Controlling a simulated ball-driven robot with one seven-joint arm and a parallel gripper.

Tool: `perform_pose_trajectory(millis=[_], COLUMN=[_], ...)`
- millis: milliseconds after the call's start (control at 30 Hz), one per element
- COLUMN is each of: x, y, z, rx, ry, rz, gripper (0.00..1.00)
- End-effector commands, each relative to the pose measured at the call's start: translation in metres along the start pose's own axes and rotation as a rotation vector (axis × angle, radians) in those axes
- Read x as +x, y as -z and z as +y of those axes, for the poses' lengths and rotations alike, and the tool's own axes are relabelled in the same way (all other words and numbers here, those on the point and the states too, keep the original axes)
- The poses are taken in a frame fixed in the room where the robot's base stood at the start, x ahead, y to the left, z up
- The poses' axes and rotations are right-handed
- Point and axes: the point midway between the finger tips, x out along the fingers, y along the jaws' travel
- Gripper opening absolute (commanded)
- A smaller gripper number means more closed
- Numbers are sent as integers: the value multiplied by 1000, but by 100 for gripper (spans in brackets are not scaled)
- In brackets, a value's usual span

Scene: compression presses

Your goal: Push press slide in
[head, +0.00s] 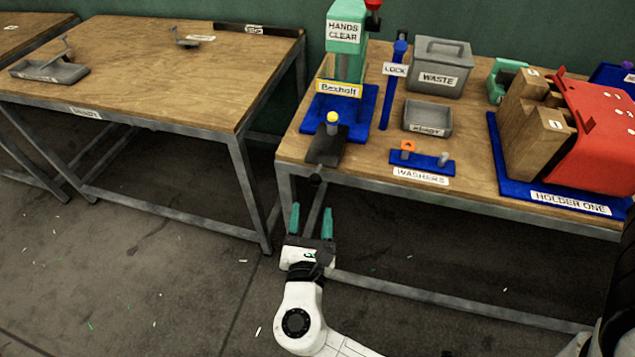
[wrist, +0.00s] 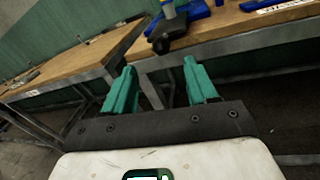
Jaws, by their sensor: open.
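The green press (head: 346,55) stands on a blue base (head: 363,104) at the left end of the right table, with signs reading "HANDS CLEAR" and "Bexholt". Its dark slide (head: 327,148) sticks out of the front toward the table edge, with a yellow-topped piece on it and a dark knob (head: 316,180) at its near end. The slide also shows in the wrist view (wrist: 168,30). My gripper (head: 311,220) is open and empty, in front of the table edge, near the knob but apart from it. Its teal fingers (wrist: 160,85) point toward the table.
A blue lock post (head: 391,85), a grey waste bin (head: 439,68), a grey tray (head: 428,117) and a blue washer stand (head: 421,161) are right of the press. A red part sits in a blue holder (head: 505,170) further right. Another table (head: 150,65) stands left across a gap.

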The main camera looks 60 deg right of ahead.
Motion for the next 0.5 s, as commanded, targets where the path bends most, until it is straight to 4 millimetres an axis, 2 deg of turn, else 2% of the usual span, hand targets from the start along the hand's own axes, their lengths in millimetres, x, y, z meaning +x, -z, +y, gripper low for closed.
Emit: perform_pose_trajectory(millis=[500], x=[84], y=[-2], z=[-2], rx=[5], ry=[7], rz=[0], gripper=[58])
